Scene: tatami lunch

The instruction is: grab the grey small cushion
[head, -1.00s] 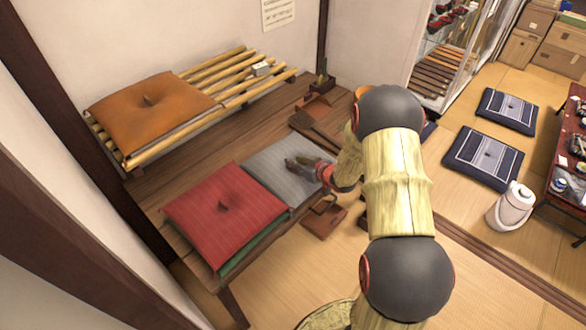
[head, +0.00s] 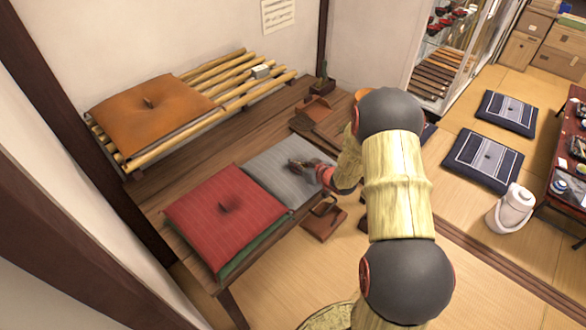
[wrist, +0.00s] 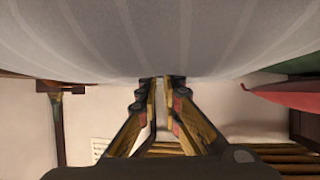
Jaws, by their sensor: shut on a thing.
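The grey small cushion (head: 270,160) lies on the wooden bench beside the red cushion (head: 225,212). My gripper (head: 292,164) is over its top near the middle, partly hiding it. In the wrist view the pale striped grey cushion (wrist: 160,40) fills the upper part of the picture. My gripper (wrist: 160,84) shows there with its fingertips close together at the cushion's surface, shut on it. The cushion still appears to rest on the bench; no gap under it shows.
A green cushion (head: 240,262) lies under the red one. An orange cushion (head: 150,115) lies on a bamboo rack (head: 240,82) behind. Wooden sandals (head: 323,220) lie by the bench's front edge. A wooden tray-like item (head: 313,110) stands on the bench's far end.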

